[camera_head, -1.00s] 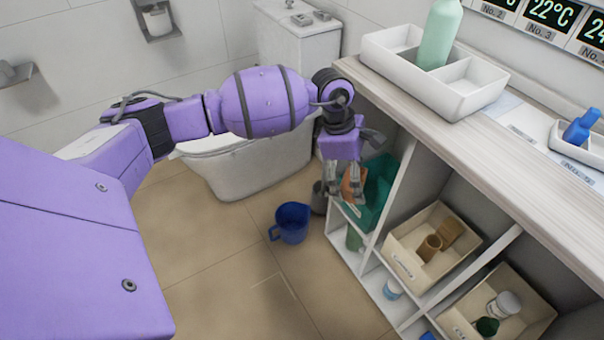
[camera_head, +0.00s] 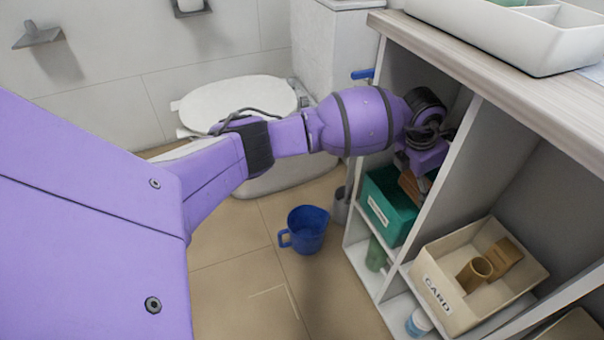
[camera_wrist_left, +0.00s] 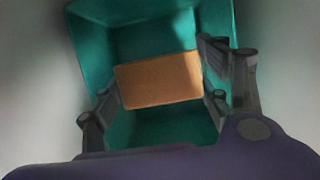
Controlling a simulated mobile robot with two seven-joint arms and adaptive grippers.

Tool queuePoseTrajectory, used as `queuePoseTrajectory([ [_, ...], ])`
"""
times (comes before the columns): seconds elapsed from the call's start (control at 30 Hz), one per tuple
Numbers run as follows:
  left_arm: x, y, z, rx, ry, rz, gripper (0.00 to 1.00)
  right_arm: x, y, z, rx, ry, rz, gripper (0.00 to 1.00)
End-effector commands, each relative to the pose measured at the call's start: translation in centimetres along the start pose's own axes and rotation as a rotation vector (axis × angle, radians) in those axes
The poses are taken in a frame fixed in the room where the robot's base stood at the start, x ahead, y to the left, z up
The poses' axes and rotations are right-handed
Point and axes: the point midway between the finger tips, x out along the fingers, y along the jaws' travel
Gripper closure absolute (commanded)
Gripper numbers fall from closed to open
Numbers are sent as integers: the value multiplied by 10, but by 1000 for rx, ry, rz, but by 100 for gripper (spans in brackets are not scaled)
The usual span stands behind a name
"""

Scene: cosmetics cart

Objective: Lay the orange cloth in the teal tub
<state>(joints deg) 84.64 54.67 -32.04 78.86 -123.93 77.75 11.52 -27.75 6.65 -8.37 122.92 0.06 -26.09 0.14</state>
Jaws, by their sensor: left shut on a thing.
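The teal tub (camera_head: 383,213) stands in the upper left compartment of the shelf, with a white label on its front. Its inner walls also fill much of the left wrist view (camera_wrist_left: 92,45). My left gripper (camera_wrist_left: 160,100) reaches into the compartment above the tub and is shut on the orange cloth (camera_wrist_left: 158,80). The cloth, a flat folded rectangle, is between the fingers at the tub's opening; a bit of it shows in the head view (camera_head: 410,188). I cannot tell whether it touches the tub floor. My right gripper is not in view.
A shelf divider (camera_head: 447,175) stands just right of my left wrist, and the countertop (camera_head: 480,75) is above. A beige CARD box (camera_head: 440,290) sits in the neighbouring compartment. A blue jug (camera_head: 308,230) and a grey container (camera_head: 341,205) stand on the floor.

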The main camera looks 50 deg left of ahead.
Motion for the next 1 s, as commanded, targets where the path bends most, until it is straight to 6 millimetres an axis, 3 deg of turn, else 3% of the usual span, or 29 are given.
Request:
queuePoseTrajectory([
  [0.03, 15, 0, -7, -1, 7, -2, 55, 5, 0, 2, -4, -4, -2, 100],
  [0.1, 26, 0, -11, -1, 8, -3, 55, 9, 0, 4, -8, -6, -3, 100],
  [0.27, 39, 0, -15, 1, 7, -2, 55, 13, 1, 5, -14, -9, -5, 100],
  [0.5, 76, 0, -28, 1, 9, -3, 55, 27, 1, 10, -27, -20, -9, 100],
  [0.9, 80, 0, -28, 2, 5, -2, 55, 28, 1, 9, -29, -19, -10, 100],
  [0.93, 80, 0, -28, 2, 5, -2, 29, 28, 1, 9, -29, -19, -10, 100],
  [1.0, 80, 0, -28, 3, 5, -2, 20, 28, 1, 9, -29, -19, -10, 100],
])
